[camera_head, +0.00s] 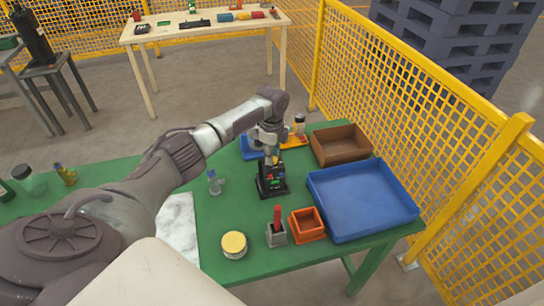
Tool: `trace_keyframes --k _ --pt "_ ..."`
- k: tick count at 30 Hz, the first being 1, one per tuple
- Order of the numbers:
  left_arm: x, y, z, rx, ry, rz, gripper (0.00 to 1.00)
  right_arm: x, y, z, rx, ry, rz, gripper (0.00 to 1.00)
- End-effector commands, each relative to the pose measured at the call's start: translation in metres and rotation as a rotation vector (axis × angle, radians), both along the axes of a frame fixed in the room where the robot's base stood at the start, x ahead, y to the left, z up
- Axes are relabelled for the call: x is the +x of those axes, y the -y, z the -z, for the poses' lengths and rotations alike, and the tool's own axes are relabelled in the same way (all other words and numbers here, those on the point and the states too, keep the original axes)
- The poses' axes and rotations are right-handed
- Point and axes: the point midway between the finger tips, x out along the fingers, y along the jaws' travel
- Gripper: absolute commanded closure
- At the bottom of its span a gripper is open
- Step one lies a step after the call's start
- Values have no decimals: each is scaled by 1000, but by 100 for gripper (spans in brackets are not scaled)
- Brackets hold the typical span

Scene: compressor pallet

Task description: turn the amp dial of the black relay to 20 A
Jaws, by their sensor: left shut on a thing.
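The black relay (266,182) stands upright on the green table, near the middle of the head view. Small coloured parts, red and green, show on its front. My left arm reaches in from the left, and my left gripper (272,154) points down at the top of the relay. The gripper is shut on the relay's top part, where the amp dial would be; the fingers cover it. The dial's setting is too small to read. My right gripper is not in view.
A blue tray (362,203), a brown bin (341,146) and an orange bin (307,225) stand right of the relay. A grey holder with a red-handled tool (277,230) and a yellow-lidded tin (234,244) stand in front. A yellow fence (440,130) runs beyond the table's right side.

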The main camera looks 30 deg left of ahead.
Motion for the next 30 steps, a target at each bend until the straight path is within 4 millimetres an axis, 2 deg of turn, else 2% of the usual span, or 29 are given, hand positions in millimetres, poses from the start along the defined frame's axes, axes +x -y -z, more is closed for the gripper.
trace_keyframes --k 18,24,30 --pt "1 1 0 -1 3 545 100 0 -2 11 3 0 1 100" --pt "1 1 -1 -1 3 628 100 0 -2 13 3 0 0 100" --pt "1 1 -1 -1 3 631 100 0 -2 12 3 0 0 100"
